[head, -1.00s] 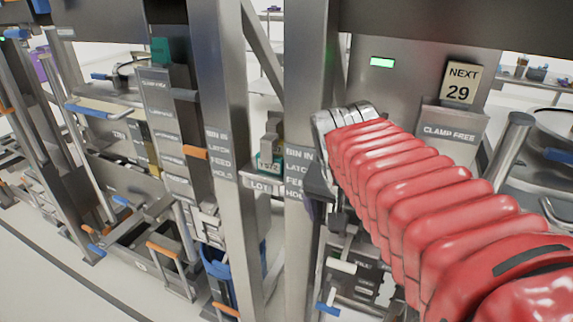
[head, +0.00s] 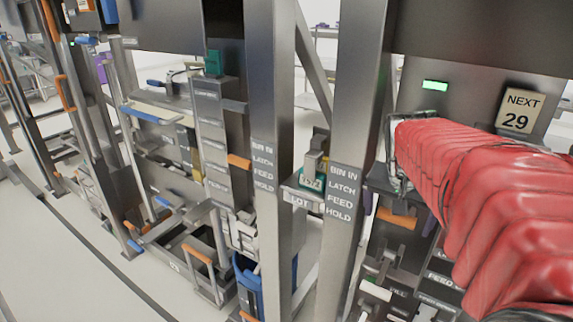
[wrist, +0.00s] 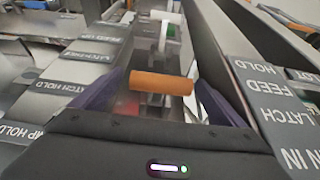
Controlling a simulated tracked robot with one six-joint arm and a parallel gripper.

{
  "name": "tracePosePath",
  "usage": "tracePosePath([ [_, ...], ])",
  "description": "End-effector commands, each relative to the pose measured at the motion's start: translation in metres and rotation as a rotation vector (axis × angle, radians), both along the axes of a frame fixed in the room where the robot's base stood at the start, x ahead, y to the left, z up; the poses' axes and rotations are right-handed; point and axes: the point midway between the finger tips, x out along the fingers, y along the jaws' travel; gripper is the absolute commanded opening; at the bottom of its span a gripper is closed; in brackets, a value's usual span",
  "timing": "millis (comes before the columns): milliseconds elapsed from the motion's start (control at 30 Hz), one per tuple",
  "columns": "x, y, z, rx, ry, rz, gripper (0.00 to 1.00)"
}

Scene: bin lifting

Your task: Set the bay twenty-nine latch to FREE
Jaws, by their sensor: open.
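The NEXT 29 sign (head: 520,110) is on the grey panel at right in the head view. Below it, an orange handle (head: 397,218) shows under the end of my red-sleeved arm. In the wrist view an orange bar (wrist: 161,83), apparently the same handle, lies crosswise between the fingertips of my gripper (wrist: 160,96). The dark purple fingers are open on either side of it; I cannot tell whether they touch it. The handle's pivot is hidden.
A post with BIN IN, LATCH, FEED and HOLD labels (head: 341,192) stands close left of my gripper. A white handle (wrist: 167,16) lies beyond the orange bar. Another bay has an orange handle (head: 239,161) farther left. Open floor (head: 60,255) is at lower left.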

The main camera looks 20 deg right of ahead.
Motion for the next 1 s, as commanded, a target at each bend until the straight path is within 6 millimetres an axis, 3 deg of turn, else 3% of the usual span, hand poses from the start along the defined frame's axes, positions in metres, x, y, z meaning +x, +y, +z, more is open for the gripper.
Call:
tracePosePath([
  [200, 0.004, -0.005, -0.016, -0.001, 0.0, 0.001, 0.94],
  [500, 0.004, -0.005, -0.017, -0.001, 0.0, 0.001, 0.93],
  [1000, 0.004, -0.005, -0.017, -0.002, 0.001, 0.001, 0.58],
])
